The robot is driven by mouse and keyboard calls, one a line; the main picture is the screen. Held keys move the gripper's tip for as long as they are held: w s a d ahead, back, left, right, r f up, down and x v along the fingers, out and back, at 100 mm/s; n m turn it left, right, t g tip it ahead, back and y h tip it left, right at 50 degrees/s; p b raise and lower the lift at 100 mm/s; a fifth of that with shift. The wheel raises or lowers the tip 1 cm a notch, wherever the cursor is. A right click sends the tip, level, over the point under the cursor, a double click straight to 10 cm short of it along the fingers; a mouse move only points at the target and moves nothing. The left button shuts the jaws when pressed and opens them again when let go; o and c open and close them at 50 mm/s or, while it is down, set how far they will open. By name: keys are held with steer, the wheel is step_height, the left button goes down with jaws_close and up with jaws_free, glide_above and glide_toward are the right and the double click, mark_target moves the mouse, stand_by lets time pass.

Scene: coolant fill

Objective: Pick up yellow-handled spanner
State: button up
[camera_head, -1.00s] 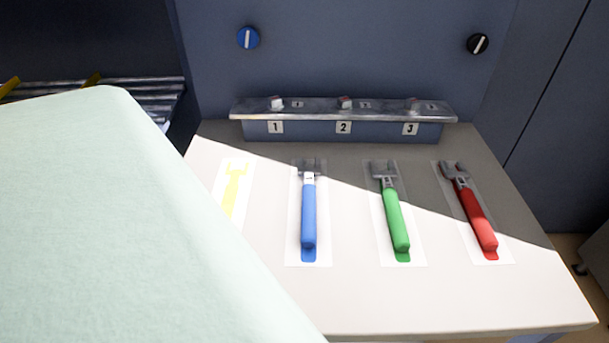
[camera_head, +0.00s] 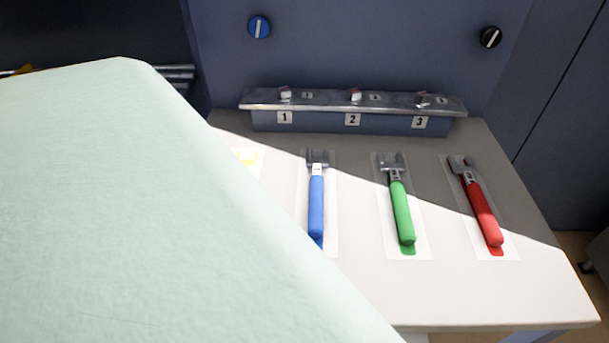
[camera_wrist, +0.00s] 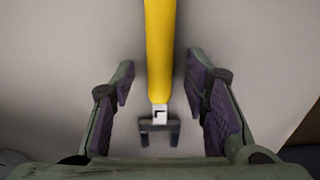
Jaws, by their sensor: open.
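The yellow-handled spanner (camera_wrist: 160,50) shows in the wrist view, its handle running down from the top edge. Its white collar and dark forked head (camera_wrist: 159,127) point toward my gripper's palm. My gripper (camera_wrist: 159,78) is open, one finger on each side of the handle, with a visible gap on both sides. I cannot tell its height over the pale grey surface. In the head view my gripper is not seen, and I cannot make out the spanner.
On the table (camera_head: 470,300) lie a blue spanner (camera_head: 316,205), a green spanner (camera_head: 401,210) and a red spanner (camera_head: 482,212) on mats. A numbered metal ledge (camera_head: 353,105) stands behind them. A large pale green shape covers the head view's left side.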

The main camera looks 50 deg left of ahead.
jaws_close()
stand_by(0.5)
